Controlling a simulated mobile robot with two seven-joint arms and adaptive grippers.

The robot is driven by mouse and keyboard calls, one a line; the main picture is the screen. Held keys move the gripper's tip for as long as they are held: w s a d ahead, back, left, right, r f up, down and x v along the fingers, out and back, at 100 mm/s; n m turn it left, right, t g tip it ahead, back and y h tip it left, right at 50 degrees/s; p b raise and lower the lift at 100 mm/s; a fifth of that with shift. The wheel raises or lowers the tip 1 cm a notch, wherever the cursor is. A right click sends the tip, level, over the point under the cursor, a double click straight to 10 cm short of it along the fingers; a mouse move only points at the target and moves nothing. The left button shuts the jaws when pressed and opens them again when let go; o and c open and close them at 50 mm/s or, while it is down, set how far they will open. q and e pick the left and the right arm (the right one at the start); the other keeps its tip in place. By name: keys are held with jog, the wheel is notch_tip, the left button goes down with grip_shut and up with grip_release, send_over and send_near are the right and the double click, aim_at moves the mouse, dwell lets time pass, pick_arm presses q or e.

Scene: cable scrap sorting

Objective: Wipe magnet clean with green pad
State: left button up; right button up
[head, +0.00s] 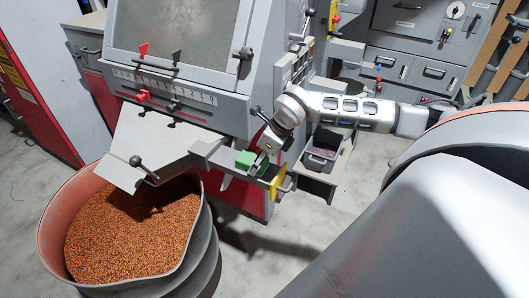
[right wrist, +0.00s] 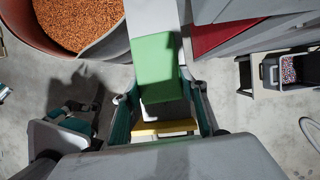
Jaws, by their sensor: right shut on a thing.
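The green pad (head: 245,159) is a small block at the right front of the grey machine. In the right wrist view the green pad (right wrist: 157,65) extends out from between my fingers. My right gripper (head: 259,161) is shut on the pad. In the right wrist view the right gripper (right wrist: 163,103) has a finger on each side of it. A grey bar (head: 212,152) sticks out of the machine beside the pad, with a yellow piece (head: 279,182) near its outer end. The bar is likely the magnet; I cannot tell whether the pad touches it.
A large drum (head: 52,238) full of copper-coloured granules stands below the machine's chute (head: 140,150). A small dark bin (head: 320,157) sits on a low stand to the right. Red cabinets stand at the left.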

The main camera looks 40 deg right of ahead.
aim_at(243, 154)
jog(key=shift+w+a+f, duration=0.1)
jog(key=shift+w+a, duration=0.3)
jog(key=shift+w, duration=0.5)
jog(key=shift+w+a+r, duration=0.1)
jog(key=shift+w+a, duration=0.3)
jog(key=shift+w, duration=0.55)
jog(key=shift+w+a+f, duration=0.1)
jog(key=shift+w+a, duration=0.3)
jog(key=shift+w, duration=0.5)
pick_arm(q)
jog(key=shift+f, duration=0.35)
